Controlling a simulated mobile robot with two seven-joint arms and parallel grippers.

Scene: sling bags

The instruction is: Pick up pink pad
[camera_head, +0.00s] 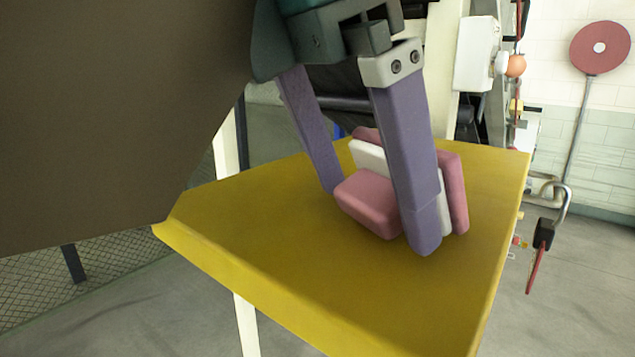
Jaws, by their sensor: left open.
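A pink pad (367,206) with rounded edges lies on the yellow table top, in front of a white pad (369,154). More pink shows behind the white pad and as an upright slab (456,192) to its right. My left gripper (377,217) reaches down from above with two purple fingers, open and apart. One finger stands to the left of the front pink pad. The other stands at its right, in front of the white pad and partly hiding the group. Whether the fingers touch a pad I cannot tell. My right gripper is not in view.
The yellow table top (270,235) is bare at the front and left, with its edge at the lower left. A large dark brown surface (110,110) fills the upper left. Equipment with a white box (476,54) stands behind the table at the right.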

